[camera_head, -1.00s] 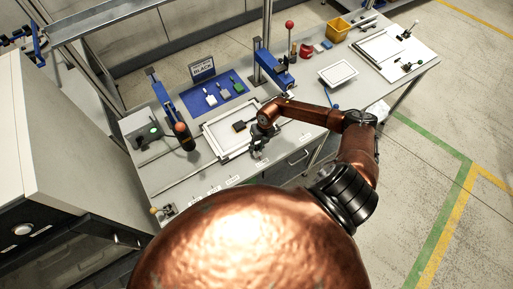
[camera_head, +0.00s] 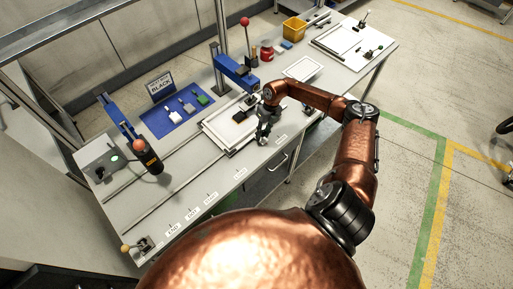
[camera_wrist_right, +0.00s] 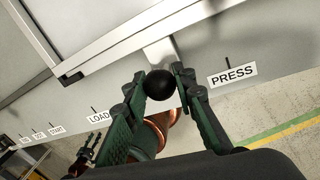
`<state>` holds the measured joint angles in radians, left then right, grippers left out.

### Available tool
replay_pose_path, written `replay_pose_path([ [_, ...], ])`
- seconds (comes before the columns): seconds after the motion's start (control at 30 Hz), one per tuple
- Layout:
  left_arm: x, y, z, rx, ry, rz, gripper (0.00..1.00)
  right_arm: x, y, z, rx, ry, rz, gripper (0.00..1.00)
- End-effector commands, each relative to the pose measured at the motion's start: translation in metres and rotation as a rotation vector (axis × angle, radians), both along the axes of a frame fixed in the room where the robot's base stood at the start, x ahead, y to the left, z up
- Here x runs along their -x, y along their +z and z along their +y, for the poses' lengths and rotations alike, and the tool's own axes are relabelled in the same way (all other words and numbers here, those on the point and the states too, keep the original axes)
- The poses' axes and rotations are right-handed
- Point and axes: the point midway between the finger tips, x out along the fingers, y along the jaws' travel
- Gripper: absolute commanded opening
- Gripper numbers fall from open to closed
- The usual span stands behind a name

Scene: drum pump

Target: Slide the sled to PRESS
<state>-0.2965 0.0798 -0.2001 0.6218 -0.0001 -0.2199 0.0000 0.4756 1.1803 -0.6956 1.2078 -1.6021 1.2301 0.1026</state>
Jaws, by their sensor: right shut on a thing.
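The sled (camera_head: 212,136) is a flat pale frame on rails along the bench; its metal edge also shows in the wrist view (camera_wrist_right: 118,44). A small dark block (camera_head: 240,116) lies on it. My right gripper (camera_head: 262,138) is at the sled's front edge. In the wrist view its fingers are shut around the black ball knob (camera_wrist_right: 159,85) of the sled's handle. The handle stands between the LOAD label (camera_wrist_right: 99,117) and the PRESS label (camera_wrist_right: 232,75), nearer PRESS. The blue press arm (camera_head: 236,72) reaches over the sled's far right part. My left gripper is out of view.
A blue inking arm (camera_head: 122,122) with an orange ball stands at the left. A blue mat (camera_head: 178,117) with small blocks lies behind the rails. A white tray (camera_head: 303,67) and a yellow bin (camera_head: 294,29) stand to the right. The left rails (camera_head: 150,204) are bare.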

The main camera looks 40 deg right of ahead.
Motion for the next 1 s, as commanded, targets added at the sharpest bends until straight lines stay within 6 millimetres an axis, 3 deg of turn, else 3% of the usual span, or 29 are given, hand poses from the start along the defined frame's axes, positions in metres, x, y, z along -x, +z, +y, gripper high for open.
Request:
replay_pose_path([
  [0.03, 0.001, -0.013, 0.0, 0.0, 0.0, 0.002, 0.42, -0.001, -0.005, -0.015, 0.005, -0.003, 0.001, 0.0],
  [0.2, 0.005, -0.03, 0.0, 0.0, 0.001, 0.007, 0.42, -0.003, -0.004, -0.047, 0.004, -0.003, 0.001, 0.0],
  [0.4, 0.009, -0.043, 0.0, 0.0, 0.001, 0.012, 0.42, -0.004, -0.002, -0.071, 0.002, -0.001, 0.0, 0.0],
  [0.97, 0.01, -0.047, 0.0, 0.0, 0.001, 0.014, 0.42, -0.003, 0.001, -0.086, 0.005, -0.003, -0.001, 0.0],
  [1.0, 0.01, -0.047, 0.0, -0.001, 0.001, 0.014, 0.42, -0.004, 0.001, -0.086, 0.006, -0.004, -0.001, 0.25],
])
